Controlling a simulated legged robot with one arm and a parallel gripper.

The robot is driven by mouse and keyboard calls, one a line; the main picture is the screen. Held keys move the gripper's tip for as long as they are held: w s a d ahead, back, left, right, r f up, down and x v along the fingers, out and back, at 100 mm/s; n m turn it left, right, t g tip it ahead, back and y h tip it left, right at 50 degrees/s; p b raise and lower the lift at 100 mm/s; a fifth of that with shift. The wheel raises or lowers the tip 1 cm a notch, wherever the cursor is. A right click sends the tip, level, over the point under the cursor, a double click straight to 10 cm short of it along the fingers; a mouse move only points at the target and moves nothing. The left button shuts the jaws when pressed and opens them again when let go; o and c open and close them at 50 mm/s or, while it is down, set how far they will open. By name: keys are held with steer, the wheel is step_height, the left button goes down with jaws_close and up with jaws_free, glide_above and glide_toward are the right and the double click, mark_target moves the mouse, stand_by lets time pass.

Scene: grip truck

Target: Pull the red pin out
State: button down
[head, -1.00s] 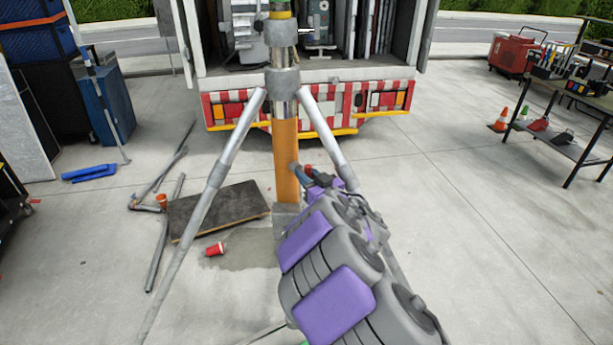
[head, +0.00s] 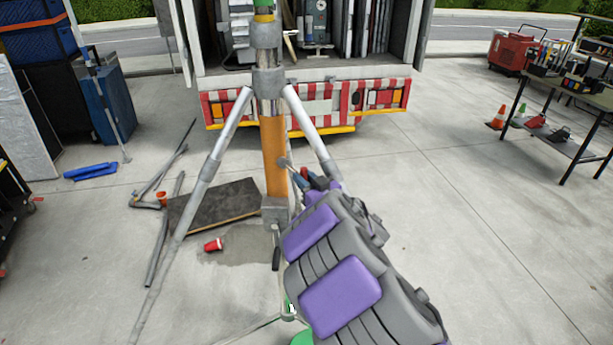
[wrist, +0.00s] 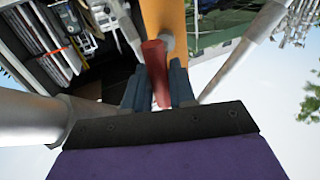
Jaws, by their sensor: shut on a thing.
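My gripper (head: 312,180) is low beside the right side of the orange pole (head: 273,155) of a tripod stand. In the wrist view its two blue-grey fingers (wrist: 157,88) are shut on the red pin (wrist: 156,62), one on each side of its red handle. A grey end of the pin shows beyond the handle, in front of the orange pole. In the head view a thin grey shank spans between the pole and my gripper, and the red handle (head: 318,183) is partly hidden by the fingers. I cannot tell how deep the shank sits in the pole.
The stand's legs (head: 215,165) spread left and right. A dark board (head: 213,205), a red cup (head: 213,245) and loose tubes lie on the left. An open truck (head: 320,100) stands behind.

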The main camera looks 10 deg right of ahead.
steer(key=shift+f+h, duration=0.1)
steer(key=shift+h, duration=0.2)
steer(key=c, duration=1.2)
jaws_free()
steer(key=shift+a, duration=0.35)
steer(key=shift+o, duration=0.7)
steer(key=shift+d, duration=0.7)
steer(key=b+v, duration=1.2)
steer(key=v, duration=0.5)
steer(key=shift+f+b, duration=0.3)
